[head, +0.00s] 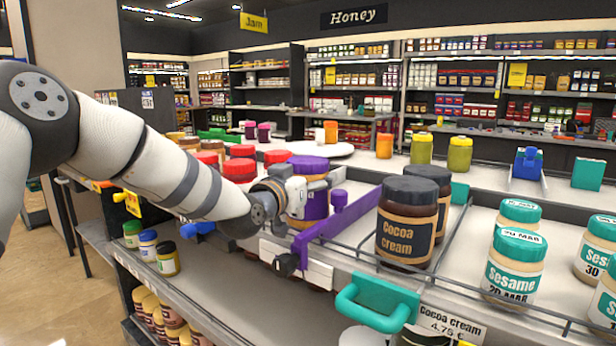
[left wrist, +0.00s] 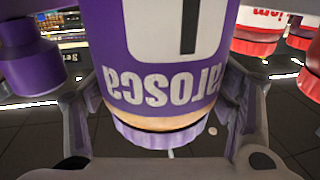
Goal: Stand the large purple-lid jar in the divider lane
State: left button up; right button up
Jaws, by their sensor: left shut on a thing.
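The large purple-lid jar (head: 310,168) is upright in the head view, just left of the purple divider (head: 345,218) with its knob. My left gripper (head: 292,196) is shut around the jar from the left. In the left wrist view the jar (left wrist: 165,85) fills the middle between the two fingers, its purple label upside down and its lid low in the picture. The divider knob (left wrist: 28,58) shows close by at the left there. The jar's base is partly hidden by the divider, so I cannot tell whether it touches the shelf. My right gripper is not in view.
Two cocoa cream jars (head: 408,222) stand right of the purple divider. Red-lid jars (head: 240,170) stand left of my gripper. A teal handle (head: 375,302) sticks out at the front edge. Sesame jars (head: 514,262) stand farther right.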

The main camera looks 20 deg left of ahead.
pick_arm(q)
jog(key=shift+r, duration=0.2)
jog(key=o, duration=1.9)
jog(key=shift+f, duration=0.2)
jog(key=shift+s+r, duration=0.25)
jog(key=shift+s, duration=0.1)
jog(key=shift+s+a+f+p, duration=0.1)
jog(key=shift+s+a+p, duration=0.2)
jog(key=shift+s, duration=1.55)
jog(key=shift+s+a+f+p, duration=0.1)
jog(key=shift+s+a+p, duration=0.2)
jog(key=shift+s, duration=1.6)
jog(key=shift+s+a+f+p, duration=0.1)
jog(key=shift+s+a+p, duration=0.2)
jog(key=shift+s, duration=1.55)
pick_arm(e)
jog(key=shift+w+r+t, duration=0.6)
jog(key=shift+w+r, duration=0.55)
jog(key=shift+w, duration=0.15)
